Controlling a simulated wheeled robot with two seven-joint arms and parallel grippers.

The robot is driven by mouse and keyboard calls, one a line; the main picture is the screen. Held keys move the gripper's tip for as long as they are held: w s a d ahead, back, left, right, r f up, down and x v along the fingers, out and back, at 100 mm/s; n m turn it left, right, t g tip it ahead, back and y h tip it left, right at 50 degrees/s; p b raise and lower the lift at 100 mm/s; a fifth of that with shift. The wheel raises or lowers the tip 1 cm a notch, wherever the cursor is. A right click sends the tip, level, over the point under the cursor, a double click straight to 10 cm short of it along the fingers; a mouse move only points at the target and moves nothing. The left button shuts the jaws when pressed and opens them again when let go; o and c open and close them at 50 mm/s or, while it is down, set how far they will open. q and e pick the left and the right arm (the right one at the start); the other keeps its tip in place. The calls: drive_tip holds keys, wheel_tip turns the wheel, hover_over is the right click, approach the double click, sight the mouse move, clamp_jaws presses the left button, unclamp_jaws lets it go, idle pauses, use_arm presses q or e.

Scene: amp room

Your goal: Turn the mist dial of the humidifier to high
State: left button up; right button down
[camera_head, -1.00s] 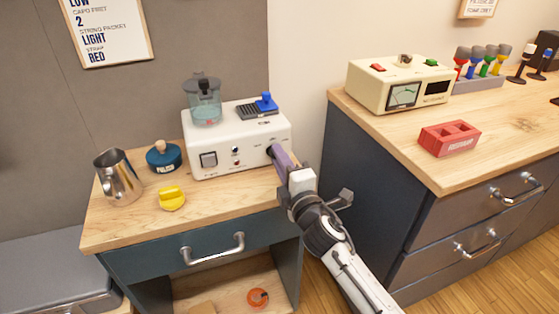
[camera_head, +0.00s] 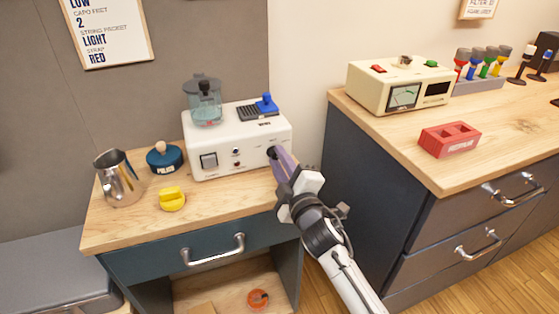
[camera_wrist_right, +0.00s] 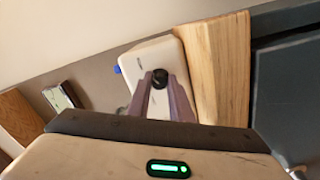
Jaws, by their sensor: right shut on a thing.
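The white humidifier (camera_head: 222,135) stands on the small wooden-topped cabinet, with a clear water tank (camera_head: 203,103) and a blue switch (camera_head: 266,103) on top. Its front has a square switch, small knobs and, at the right end, the dark mist dial, mostly hidden in the head view by my right gripper (camera_head: 274,153). In the wrist view the black dial (camera_wrist_right: 160,79) sits between the two purple fingertips of my right gripper (camera_wrist_right: 160,82), which is shut on it. The dial's setting cannot be read. My left gripper is not in view.
A metal pitcher (camera_head: 118,178), a blue round weight (camera_head: 164,157) and a yellow knob-like piece (camera_head: 172,198) stand left of and before the humidifier. A taller cabinet to the right bears a cream meter box (camera_head: 400,86) and a red block (camera_head: 449,139).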

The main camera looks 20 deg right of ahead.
drive_tip(key=c, duration=1.6)
unclamp_jaws()
drive_tip(key=shift+s, duration=0.1)
drive_tip(key=s, duration=1)
drive_tip(key=shift+s+d+f, duration=0.1)
drive_tip(key=shift+f, duration=0.05)
